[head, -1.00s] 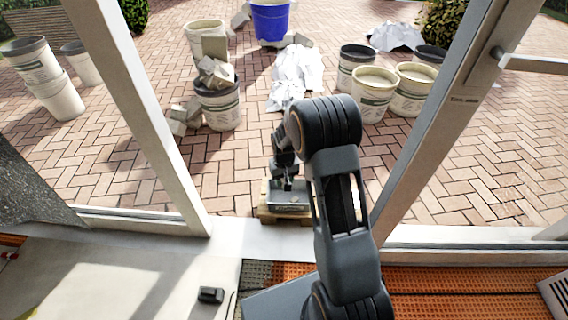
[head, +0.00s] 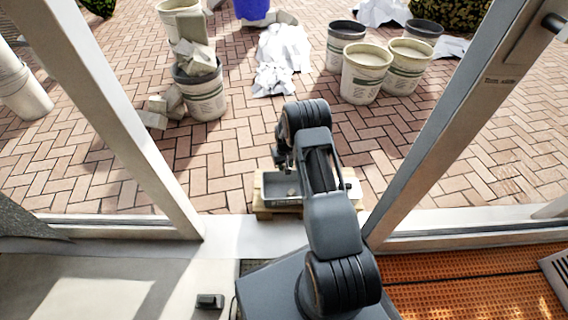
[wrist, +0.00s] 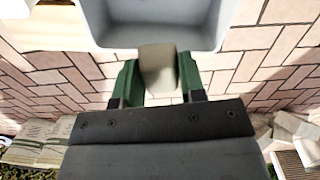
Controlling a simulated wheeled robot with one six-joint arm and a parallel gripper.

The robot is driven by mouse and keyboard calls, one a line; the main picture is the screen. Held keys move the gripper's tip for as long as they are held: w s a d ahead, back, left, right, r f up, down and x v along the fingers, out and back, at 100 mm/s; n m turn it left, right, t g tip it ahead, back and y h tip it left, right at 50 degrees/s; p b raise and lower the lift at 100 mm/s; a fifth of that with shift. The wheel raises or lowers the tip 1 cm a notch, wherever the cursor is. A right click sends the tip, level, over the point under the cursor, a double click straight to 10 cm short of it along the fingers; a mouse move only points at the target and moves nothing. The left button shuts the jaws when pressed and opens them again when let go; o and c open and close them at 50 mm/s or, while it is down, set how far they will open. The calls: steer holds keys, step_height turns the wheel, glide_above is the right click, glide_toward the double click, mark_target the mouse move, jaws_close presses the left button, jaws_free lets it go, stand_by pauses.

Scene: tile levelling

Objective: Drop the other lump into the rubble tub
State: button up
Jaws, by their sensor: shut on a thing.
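The rubble tub is a shallow grey tub (head: 328,190) on a wooden pallet (head: 262,211), just outside the door opening. In the wrist view the tub (wrist: 213,28) fills the top middle. My gripper (wrist: 158,78) has green fingers shut on a beige-grey lump (wrist: 157,66). In the picture the lump overlaps the tub's near rim; its height above the tub I cannot tell. In the head view my gripper (head: 283,163) is small and dark, over the tub's left part. A small pale spot shows inside the tub there; I cannot tell what it is.
The door frame's posts (head: 120,120) stand left and right of my arm. Beyond, a bucket with broken pieces (head: 203,98), crumpled white sheeting (head: 280,58) and several pale buckets (head: 366,75) stand on brick paving.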

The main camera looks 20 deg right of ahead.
step_height(320, 180, down, 4)
steer(key=shift+f+b, duration=0.25)
steer(key=shift+b, duration=0.95)
steer(key=o, duration=1)
steer(key=shift+o, duration=0.2)
step_height(320, 180, up, 14)
steer(key=p, duration=0.5)
steer(key=shift+f, duration=0.1)
